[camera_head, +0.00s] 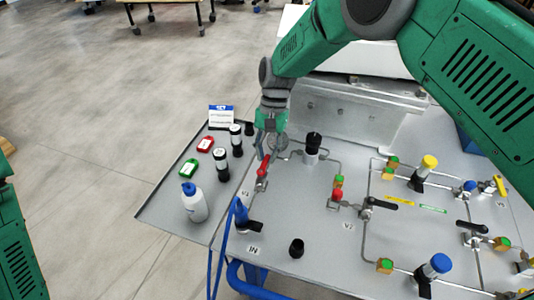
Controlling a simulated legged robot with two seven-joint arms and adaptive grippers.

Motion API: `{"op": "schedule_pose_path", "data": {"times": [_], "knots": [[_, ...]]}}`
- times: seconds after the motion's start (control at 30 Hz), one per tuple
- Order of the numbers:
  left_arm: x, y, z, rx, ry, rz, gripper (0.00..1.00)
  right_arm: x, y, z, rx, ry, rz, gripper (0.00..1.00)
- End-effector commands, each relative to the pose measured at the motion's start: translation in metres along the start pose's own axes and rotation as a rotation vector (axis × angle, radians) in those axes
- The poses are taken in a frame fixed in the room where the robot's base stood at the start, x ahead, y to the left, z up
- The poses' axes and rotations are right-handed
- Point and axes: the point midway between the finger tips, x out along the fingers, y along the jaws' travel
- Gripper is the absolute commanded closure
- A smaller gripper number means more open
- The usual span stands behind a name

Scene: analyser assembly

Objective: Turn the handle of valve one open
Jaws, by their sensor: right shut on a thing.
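My right gripper (264,152) reaches down from the top of the head view at the left part of the grey panel. It is shut on the upper end of a red valve handle (263,168). The handle stands roughly lengthwise up the picture, and my fingers partly hide it. No readable label marks this valve as valve one. Another valve with a black handle (379,202) sits to the right, near a label reading V2 (348,226). My left gripper is out of view.
A white bottle with a blue cap (194,203), red (205,144) and green (188,169) items and several black-and-white cylinders (221,163) stand left of the handle. A blue hose fitting (241,212) is below it. A black knob (313,143) stands to its right.

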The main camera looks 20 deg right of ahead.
Motion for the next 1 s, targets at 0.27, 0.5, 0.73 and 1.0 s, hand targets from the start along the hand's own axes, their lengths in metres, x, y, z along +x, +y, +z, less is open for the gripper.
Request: {"op": "schedule_pose_path", "data": {"times": [0.27, 0.5, 0.73, 1.0], "knots": [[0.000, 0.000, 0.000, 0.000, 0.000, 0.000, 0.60, 0.000, -0.001, 0.001, -0.001, -0.001, -0.003, 0.66], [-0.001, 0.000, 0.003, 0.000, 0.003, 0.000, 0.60, -0.003, -0.001, 0.000, 0.000, 0.000, -0.002, 0.66], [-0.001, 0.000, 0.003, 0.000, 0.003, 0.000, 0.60, -0.039, -0.002, -0.001, 0.001, 0.003, -0.004, 0.66], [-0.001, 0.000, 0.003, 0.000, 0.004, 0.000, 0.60, -0.094, -0.003, -0.001, 0.000, 0.002, -0.003, 0.66]]}}
